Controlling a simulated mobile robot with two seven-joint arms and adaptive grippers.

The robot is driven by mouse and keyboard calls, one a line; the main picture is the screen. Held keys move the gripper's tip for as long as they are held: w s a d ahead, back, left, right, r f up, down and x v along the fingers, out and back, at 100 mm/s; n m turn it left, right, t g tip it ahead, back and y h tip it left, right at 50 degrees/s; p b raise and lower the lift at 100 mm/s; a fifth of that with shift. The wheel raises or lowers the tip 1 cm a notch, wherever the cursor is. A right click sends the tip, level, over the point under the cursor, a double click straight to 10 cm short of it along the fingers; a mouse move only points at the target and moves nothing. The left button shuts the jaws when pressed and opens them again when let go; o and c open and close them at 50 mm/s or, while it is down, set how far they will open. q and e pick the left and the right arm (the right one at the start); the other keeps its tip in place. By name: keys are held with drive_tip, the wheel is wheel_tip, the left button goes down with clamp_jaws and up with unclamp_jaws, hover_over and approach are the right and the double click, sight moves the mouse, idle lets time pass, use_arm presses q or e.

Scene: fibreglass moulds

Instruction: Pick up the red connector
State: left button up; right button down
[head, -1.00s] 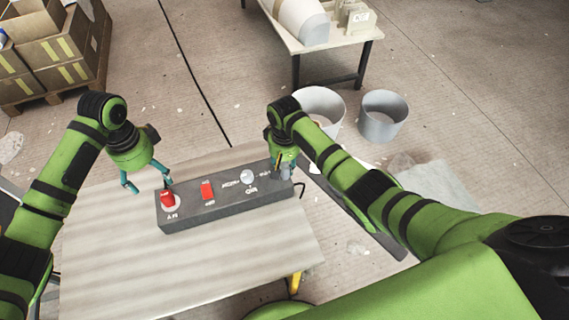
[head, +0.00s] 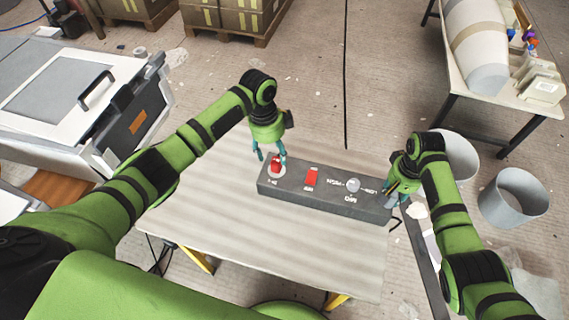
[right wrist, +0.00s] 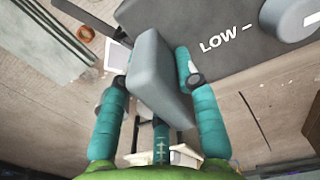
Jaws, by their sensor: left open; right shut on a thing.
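Small red, blue and purple pieces (head: 528,38) lie on the far table at the upper right in the head view. They are too small to tell whether one is the red connector. The dark control box (head: 335,203) lies on the near table, with a red round button (head: 276,168) and a red rocker switch (head: 311,177). My left gripper (head: 270,157) is open at the red button; contact is unclear. My right gripper (head: 399,194) is at the box's right end. In the right wrist view, its teal fingers are shut on a grey block (right wrist: 158,75).
The near table (head: 230,215) has bare room left of and in front of the box. A large white case (head: 70,90) stands at left. Cardboard boxes (head: 235,18) on pallets are at the back.

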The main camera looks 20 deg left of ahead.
sight(276, 160)
use_arm(q)
drive_tip(key=f, duration=0.5)
drive_tip(key=shift+d, duration=0.35)
drive_tip(key=c, duration=1)
drive_tip(key=shift+c, duration=0.2)
